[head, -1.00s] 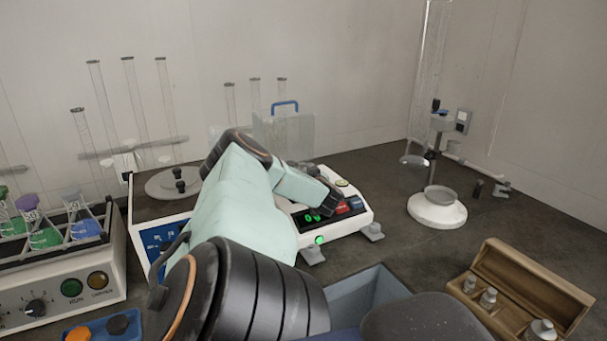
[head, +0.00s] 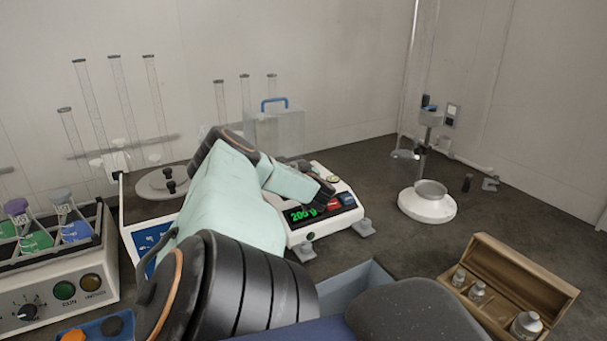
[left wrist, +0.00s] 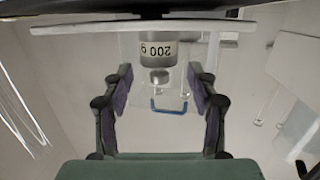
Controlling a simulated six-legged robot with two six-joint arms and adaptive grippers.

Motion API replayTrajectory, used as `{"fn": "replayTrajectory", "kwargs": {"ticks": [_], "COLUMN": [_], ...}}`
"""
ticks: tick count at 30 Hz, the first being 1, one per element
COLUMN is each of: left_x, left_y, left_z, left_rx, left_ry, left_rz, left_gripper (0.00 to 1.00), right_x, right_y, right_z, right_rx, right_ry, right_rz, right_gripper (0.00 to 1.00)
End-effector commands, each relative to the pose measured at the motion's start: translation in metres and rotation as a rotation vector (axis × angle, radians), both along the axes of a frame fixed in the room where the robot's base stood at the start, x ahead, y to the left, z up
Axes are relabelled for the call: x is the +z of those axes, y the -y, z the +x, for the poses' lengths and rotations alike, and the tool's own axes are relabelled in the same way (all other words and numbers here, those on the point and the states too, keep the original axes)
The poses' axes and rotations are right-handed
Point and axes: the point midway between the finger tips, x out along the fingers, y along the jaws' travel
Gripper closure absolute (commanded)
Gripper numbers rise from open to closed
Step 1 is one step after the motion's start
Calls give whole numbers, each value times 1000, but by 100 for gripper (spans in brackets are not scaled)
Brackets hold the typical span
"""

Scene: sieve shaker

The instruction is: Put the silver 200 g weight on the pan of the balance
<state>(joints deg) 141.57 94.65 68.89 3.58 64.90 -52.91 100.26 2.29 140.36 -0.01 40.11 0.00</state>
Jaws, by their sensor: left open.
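The silver weight (left wrist: 157,52) marked "200 g" shows upside down in the left wrist view, its base against the pan (left wrist: 70,28) of the balance. In the head view the balance (head: 325,205) reads 200 g in green; my left arm hides its pan and the weight. My left gripper (left wrist: 159,76) is open, with one finger on each side of the weight's knob end and a gap on both sides. My right gripper is not in view.
An open wooden box (head: 535,288) with several smaller metal weights is at the front right. A white-based stand (head: 427,208) is behind it. A flask rack (head: 50,262) is at the left. A clear box with a blue handle (head: 275,132) stands behind the balance.

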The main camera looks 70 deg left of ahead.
Motion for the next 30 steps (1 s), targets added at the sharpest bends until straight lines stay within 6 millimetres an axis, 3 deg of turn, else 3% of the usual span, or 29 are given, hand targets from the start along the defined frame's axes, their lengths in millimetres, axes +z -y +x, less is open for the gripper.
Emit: {"fn": "replayTrajectory", "kwargs": {"ticks": [1,9,18,26,28,30], "left_x": [5,13,18,19,21,26], "left_y": [9,53,102,114,117,125], "left_z": [2,3,4,4,12,33], "left_rx": [-7,-7,-6,-4,-26,-88], "left_ry": [-6,-6,-3,-1,0,4], "left_rz": [-3,-3,-2,1,0,-4], "left_gripper": [41,41,41,41,41,41], "right_x": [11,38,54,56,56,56], "right_y": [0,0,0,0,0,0], "right_z": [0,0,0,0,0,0], "right_rx": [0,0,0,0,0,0], "right_ry": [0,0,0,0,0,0], "right_rz": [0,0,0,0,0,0], "right_gripper": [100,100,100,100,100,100]}}
